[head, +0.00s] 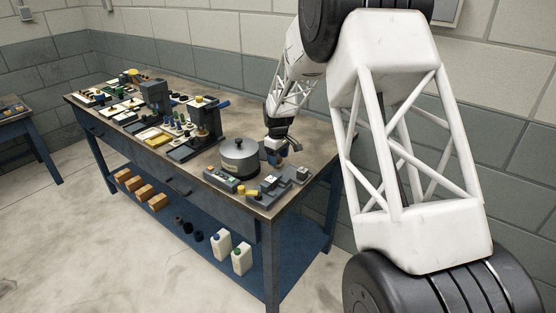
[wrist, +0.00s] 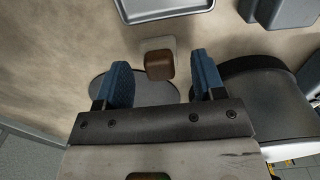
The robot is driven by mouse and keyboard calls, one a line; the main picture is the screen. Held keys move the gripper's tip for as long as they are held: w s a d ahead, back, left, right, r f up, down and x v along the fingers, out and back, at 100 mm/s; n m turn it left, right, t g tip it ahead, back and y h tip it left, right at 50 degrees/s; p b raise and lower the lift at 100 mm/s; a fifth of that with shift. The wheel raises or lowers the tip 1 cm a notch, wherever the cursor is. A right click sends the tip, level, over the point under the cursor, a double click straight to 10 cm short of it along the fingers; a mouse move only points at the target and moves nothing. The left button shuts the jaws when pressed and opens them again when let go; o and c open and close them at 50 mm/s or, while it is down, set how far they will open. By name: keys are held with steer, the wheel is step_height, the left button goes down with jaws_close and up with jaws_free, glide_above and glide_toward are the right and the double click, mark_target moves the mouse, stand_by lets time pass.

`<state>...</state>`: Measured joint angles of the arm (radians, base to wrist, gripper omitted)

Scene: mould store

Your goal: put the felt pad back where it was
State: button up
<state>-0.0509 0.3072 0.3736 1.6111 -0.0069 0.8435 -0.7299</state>
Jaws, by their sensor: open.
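My gripper (head: 276,153) is open above the right end of the workbench, beside the lidded metal pot. In the wrist view its two blue fingers (wrist: 160,66) stand apart, with a brown block (wrist: 160,66) showing between them. A pale, square-edged flat piece (wrist: 157,44) shows just behind the block. A flat grey disc (wrist: 150,92) lies below, partly hidden by the fingers and gripper body. I cannot tell for certain which flat piece is the felt pad, or whether the fingers touch the block.
The pot (head: 240,157) stands close by, also at the right of the wrist view (wrist: 268,95). A shallow grey tray (wrist: 165,10) and a grey box (wrist: 270,12) lie beyond. Tools crowd the left half.

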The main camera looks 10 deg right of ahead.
step_height(320, 180, up, 11)
stand_by(0.5)
steer(key=shift+s, duration=0.1)
stand_by(0.6)
steer(key=s+d+r+m, duration=0.15)
steer(key=s+r, duration=0.35)
steer(key=s, duration=0.5)
steer(key=s+d+r+m+t, duration=0.15)
steer(key=s+r, duration=0.25)
steer(key=s, duration=0.5)
steer(key=s+r+m, duration=0.2)
steer(key=s+r, duration=0.3)
steer(key=s, duration=0.5)
steer(key=s+d+f+m, duration=0.1)
steer(key=s+m, duration=0.1)
steer(key=s, duration=1.1)
steer(key=s+f+m+t, duration=0.1)
steer(key=s+f+m, duration=0.1)
steer(key=s, duration=1.1)
steer(key=shift+s+d+f, duration=0.3)
steer(key=shift+s+d, duration=0.05)
